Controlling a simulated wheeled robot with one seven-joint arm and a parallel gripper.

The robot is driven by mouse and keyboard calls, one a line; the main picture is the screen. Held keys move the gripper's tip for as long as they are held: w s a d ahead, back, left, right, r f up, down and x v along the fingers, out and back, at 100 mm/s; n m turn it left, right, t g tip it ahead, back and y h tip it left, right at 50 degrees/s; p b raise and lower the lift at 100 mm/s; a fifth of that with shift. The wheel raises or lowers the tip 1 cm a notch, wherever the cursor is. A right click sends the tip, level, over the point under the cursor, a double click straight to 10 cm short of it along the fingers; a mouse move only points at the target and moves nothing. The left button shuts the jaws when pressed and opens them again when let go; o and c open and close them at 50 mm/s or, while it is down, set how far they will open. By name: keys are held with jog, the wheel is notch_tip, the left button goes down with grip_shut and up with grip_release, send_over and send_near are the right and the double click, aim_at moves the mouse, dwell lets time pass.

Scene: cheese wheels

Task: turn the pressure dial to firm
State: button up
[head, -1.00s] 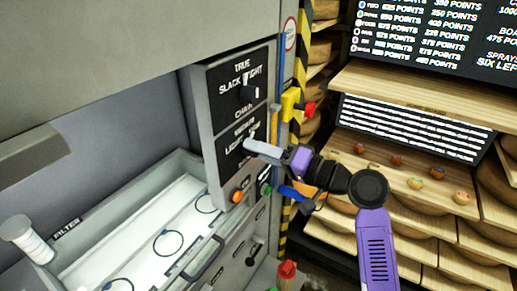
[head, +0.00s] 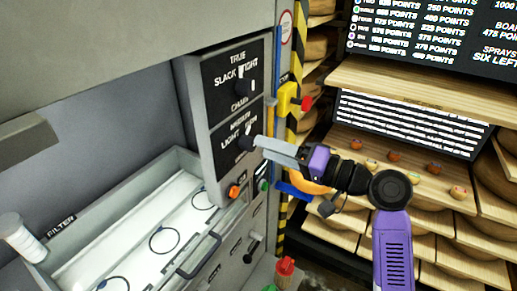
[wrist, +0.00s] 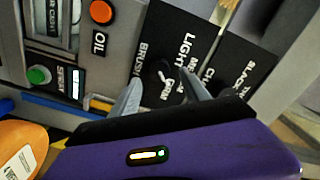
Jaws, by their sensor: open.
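The pressure dial (head: 246,143) is a dark knob on the lower black label plate, marked light, medium and firm, on the grey machine's panel. In the wrist view the dial (wrist: 163,72) shows just beyond the fingertips, roughly between them. I cannot clearly tell which mark it points to. My gripper (head: 261,144) reaches in from the right, its pale fingers just right of the dial. In the wrist view my gripper (wrist: 160,84) is open, with a finger either side of the dial's lower part. I cannot tell whether they touch it.
Another dial (head: 244,88), marked slack, true and tight, sits above. An orange button (head: 234,191) and a green button (head: 264,185) are below. A yellow bracket with a red knob (head: 305,104) sticks out at right. An open white basin (head: 130,225) lies lower left.

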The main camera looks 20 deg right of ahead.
jog(key=v, duration=0.3)
jog(key=shift+s+d+b, duration=0.15)
jog(key=shift+s+b, duration=0.2)
jog(key=shift+b, duration=0.05)
